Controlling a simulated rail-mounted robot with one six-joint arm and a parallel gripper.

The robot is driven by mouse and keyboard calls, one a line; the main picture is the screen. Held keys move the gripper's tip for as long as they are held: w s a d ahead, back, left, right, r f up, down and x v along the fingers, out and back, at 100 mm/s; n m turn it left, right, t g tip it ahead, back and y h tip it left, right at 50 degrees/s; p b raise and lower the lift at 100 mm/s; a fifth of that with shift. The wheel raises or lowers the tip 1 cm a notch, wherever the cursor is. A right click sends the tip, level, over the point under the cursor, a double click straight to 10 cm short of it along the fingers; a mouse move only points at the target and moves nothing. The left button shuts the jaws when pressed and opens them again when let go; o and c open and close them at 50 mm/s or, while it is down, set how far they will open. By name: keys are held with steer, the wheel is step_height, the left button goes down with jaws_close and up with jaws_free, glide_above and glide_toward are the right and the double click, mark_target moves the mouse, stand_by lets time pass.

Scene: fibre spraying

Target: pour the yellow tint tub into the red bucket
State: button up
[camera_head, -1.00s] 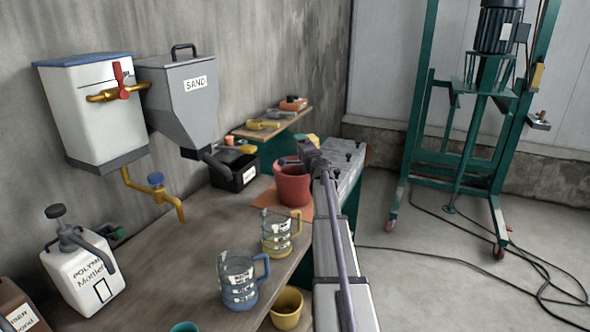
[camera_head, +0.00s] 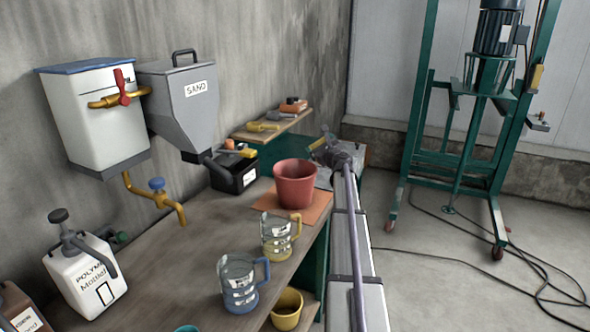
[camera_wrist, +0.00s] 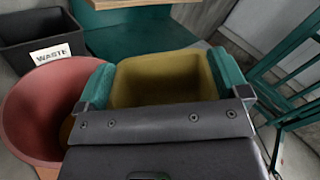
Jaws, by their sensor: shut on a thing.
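The red bucket (camera_head: 294,187) stands upright on an orange mat (camera_head: 267,202) at the far right part of the bench. In the wrist view the bucket (camera_wrist: 40,110) is at the left, its mouth partly covered by my gripper. My gripper (camera_head: 322,147) is just right of the bucket in the head view. In the wrist view its green-padded fingers (camera_wrist: 168,85) are shut on the yellow tint tub (camera_wrist: 165,68). I see into the tub's open top; its inside looks dull yellow, and I cannot tell how much it holds. In the head view the tub is mostly hidden.
A black waste bin (camera_head: 235,173) stands behind the bucket. A blue-handled jug (camera_head: 238,284) and a yellow-handled jug (camera_head: 277,238) stand nearer on the bench. A yellow pot (camera_head: 287,308) sits lower. A green stand (camera_head: 458,150) is on the floor to the right.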

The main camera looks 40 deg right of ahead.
steer(key=w+d+m, duration=0.1)
steer(key=w+d, duration=0.2)
steer(key=w, duration=0.2)
steer(key=s+f+m+b, duration=0.1)
steer(key=s, duration=0.1)
steer(key=s+d+f+m+b, duration=0.1)
steer(key=s+f+b, duration=0.1)
steer(key=s+f+m+b, duration=0.1)
steer(key=s+f+m, duration=0.1)
steer(key=shift+s+d+b, duration=0.15)
steer(key=shift+s+b, duration=0.05)
steer(key=shift+b, duration=0.15)
steer(key=shift+s, duration=0.35)
